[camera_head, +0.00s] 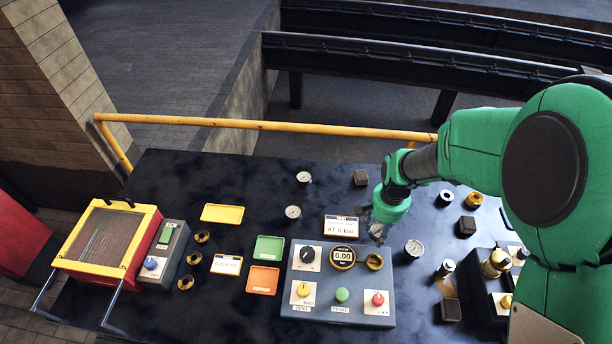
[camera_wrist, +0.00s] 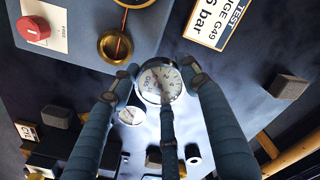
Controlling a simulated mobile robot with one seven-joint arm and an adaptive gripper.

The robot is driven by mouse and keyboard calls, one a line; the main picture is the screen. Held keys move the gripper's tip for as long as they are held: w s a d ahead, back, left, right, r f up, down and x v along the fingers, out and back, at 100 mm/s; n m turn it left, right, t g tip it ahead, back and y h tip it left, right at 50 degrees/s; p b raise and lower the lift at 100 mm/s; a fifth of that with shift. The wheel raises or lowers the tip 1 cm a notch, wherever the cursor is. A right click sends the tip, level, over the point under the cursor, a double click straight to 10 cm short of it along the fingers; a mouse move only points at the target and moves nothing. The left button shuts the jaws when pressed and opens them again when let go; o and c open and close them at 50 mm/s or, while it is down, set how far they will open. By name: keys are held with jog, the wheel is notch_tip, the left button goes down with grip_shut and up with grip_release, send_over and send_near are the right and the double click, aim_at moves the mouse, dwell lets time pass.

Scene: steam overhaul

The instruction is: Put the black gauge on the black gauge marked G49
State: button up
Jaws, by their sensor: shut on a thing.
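My gripper (camera_head: 377,215) is shut on a round gauge (camera_head: 377,230) with a white dial and dark rim. In the wrist view the gauge (camera_wrist: 160,84) sits between the fingertips (camera_wrist: 158,78), dial toward the camera. It is to the right of and above the grey test panel (camera_head: 310,293). A white card (camera_head: 340,227) behind the panel reads G49 and 6 bar in the wrist view (camera_wrist: 218,22). The panel carries a round display (camera_head: 343,257) showing 0.00 and an open brass fitting (camera_head: 374,262), also in the wrist view (camera_wrist: 115,46).
Other white-dial gauges stand at the back (camera_head: 304,177), left of the card (camera_head: 293,212) and right of the panel (camera_head: 414,248). Dark blocks (camera_head: 361,177) and brass fittings lie around. Yellow (camera_head: 222,213), green (camera_head: 269,248) and orange (camera_head: 263,280) trays lie left. A yellow rail (camera_head: 270,124) runs behind.

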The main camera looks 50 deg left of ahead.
jog(key=s+a+r+p, duration=0.2)
jog(key=s+a+p, duration=0.2)
jog(key=a, duration=0.6)
jog(key=s+a+r+p, duration=0.2)
jog(key=s+a+p, duration=0.3)
jog(key=a, duration=0.6)
jog(key=shift+a+r+p, duration=0.15)
jog(key=shift+a+p, duration=0.05)
jog(key=shift+p, duration=0.2)
jog(key=p, duration=0.2)
send_over(304, 176)
jog(key=shift+s+f, duration=0.1)
jog(key=shift+f, duration=0.65)
jog(key=shift+f+p, duration=0.3)
jog(key=shift+f, duration=1.45)
jog(key=shift+f, duration=0.15)
